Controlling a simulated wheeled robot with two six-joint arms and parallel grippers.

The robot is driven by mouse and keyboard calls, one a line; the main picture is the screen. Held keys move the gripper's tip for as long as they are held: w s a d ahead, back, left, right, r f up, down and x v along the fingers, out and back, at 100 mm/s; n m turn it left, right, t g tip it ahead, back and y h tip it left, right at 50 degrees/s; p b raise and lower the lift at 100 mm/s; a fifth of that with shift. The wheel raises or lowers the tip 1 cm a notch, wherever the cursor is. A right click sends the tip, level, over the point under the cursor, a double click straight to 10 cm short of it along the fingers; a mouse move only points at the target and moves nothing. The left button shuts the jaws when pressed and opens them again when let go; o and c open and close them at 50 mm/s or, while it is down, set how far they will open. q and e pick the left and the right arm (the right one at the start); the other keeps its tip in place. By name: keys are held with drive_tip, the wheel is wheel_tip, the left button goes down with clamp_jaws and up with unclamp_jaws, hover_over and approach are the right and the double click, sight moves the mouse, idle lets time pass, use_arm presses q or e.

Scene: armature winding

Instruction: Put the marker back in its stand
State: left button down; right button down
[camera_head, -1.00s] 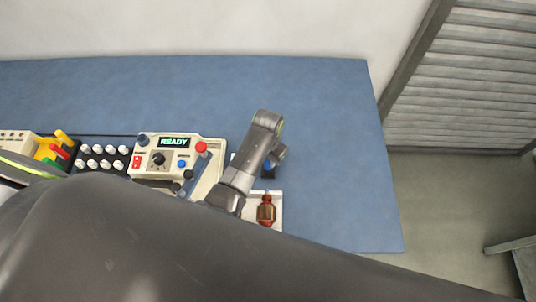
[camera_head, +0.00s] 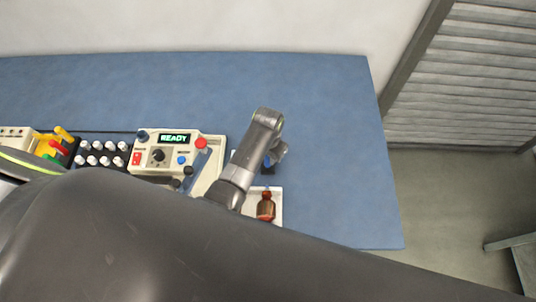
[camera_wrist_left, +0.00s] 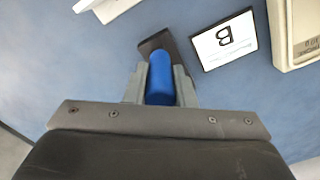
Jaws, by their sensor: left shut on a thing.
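The blue marker (camera_wrist_left: 160,78) is between the two grey fingers of my left gripper (camera_wrist_left: 160,88) in the left wrist view. The fingers are shut on it. A dark block (camera_wrist_left: 158,42) shows just beyond the marker's far end; I cannot tell whether they touch or whether the block is the stand. In the head view a bit of blue (camera_head: 268,160) shows beside my left wrist, and most of the gripper is hidden by my arm. My right gripper is not in view.
A white card with a B (camera_wrist_left: 224,40) lies near the block. A control box reading READY (camera_head: 174,155) is left of my wrist. A white tray (camera_head: 278,198) holds a reddish-brown armature (camera_head: 266,207). The blue table (camera_head: 335,150) is clear to the right.

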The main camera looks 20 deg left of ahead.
use_arm(q)
drive_tip(key=shift+f+b, duration=0.35)
drive_tip(key=shift+f, duration=0.45)
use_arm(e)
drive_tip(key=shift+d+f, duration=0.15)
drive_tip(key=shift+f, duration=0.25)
use_arm(q)
drive_tip(key=c, duration=1.1)
unclamp_jaws()
drive_tip(key=shift+c, duration=0.2)
